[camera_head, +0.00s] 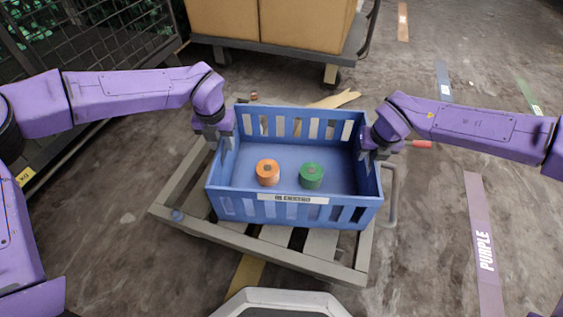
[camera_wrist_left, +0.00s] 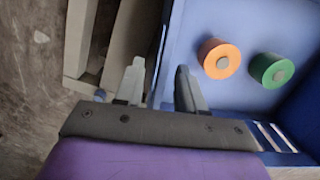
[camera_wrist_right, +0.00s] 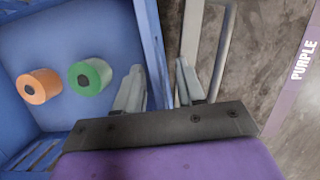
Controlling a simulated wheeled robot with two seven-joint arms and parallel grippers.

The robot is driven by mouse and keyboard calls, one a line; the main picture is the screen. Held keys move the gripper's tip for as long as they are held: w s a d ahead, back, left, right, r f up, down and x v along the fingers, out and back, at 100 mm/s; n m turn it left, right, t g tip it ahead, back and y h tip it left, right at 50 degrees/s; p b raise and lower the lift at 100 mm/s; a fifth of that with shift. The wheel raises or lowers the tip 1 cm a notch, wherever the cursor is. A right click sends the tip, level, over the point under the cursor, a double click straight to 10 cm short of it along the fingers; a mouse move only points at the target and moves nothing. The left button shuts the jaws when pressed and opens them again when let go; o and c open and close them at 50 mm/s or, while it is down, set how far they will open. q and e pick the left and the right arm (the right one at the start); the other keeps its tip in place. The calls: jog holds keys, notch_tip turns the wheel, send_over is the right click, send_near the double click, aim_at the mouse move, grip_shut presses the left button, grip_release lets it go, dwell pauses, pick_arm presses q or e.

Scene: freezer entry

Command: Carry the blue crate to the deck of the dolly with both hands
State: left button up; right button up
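The blue crate (camera_head: 240,196) is over the slatted dolly deck (camera_head: 185,190) and turned a little relative to it; I cannot tell if it rests there. An orange roll (camera_head: 268,172) and a green roll (camera_head: 311,175) stand inside it. My left gripper (camera_head: 222,130) is at its left wall, my right gripper (camera_head: 374,142) at its right wall. In the left wrist view my left fingers (camera_wrist_left: 160,80) straddle the wall, apart from it. In the right wrist view my right fingers (camera_wrist_right: 158,80) also straddle the wall with a gap. The crate's underside is hidden.
A cart (camera_head: 275,48) with cardboard boxes (camera_head: 305,18) stands behind. A wire cage (camera_head: 100,40) is at the upper left. A metal handle (camera_head: 393,195) is at the dolly's right.

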pick_arm(q)
jog(key=r, duration=0.3)
jog(key=s+r, duration=0.1)
jog(key=r, duration=0.6)
jog(key=shift+s+r, duration=0.1)
jog(key=shift+s, duration=0.05)
pick_arm(e)
jog(key=v, duration=1.2)
